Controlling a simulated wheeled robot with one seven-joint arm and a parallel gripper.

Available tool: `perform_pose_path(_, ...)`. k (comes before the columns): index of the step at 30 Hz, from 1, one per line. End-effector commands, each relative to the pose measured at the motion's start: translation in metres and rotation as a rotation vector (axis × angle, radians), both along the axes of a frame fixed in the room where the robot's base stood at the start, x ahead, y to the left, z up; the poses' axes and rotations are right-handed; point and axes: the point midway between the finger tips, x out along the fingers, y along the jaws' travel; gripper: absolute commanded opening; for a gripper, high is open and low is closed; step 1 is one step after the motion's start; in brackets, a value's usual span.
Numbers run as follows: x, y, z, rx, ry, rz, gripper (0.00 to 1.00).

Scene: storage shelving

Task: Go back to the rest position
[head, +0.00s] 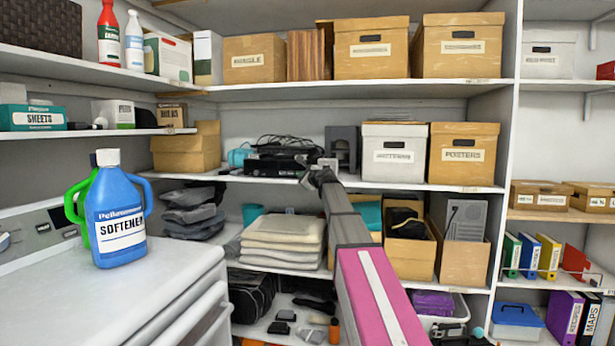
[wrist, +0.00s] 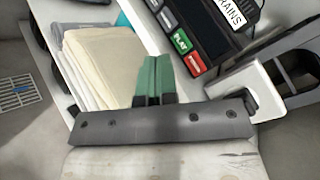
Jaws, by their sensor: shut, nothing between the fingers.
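My gripper (head: 326,170) is at the end of my outstretched arm, in front of the middle shelf in the head view. In the wrist view the green fingers of my gripper (wrist: 153,80) are together with nothing between them. Beyond them is a black device with green and red buttons (wrist: 190,45) on the shelf. In the head view a dark device with cables (head: 277,165) sits just left of my gripper. I cannot tell whether my gripper touches anything.
A white washer-like machine (head: 150,285) with a blue softener jug (head: 120,220) stands at the left. Folded cream cloths (head: 283,233) lie on the shelf below. A white box (head: 392,152) and a posters box (head: 463,153) stand right of my gripper. Shelf edges surround my arm.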

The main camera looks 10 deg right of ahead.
Motion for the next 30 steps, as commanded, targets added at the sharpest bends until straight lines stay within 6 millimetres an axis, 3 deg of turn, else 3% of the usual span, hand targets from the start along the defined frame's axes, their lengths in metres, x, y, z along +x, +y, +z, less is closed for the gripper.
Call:
perform_pose_path(17,-0.002,0.001,-0.006,-0.015,0.005,0.004,0.00)
perform_pose_path(20,-0.010,0.005,-0.030,-0.080,0.020,0.019,0.00)
perform_pose_path(23,-0.026,0.011,-0.073,-0.203,0.048,0.054,0.00)
perform_pose_path(30,-0.084,0.026,-0.198,-0.578,0.133,0.205,0.00)
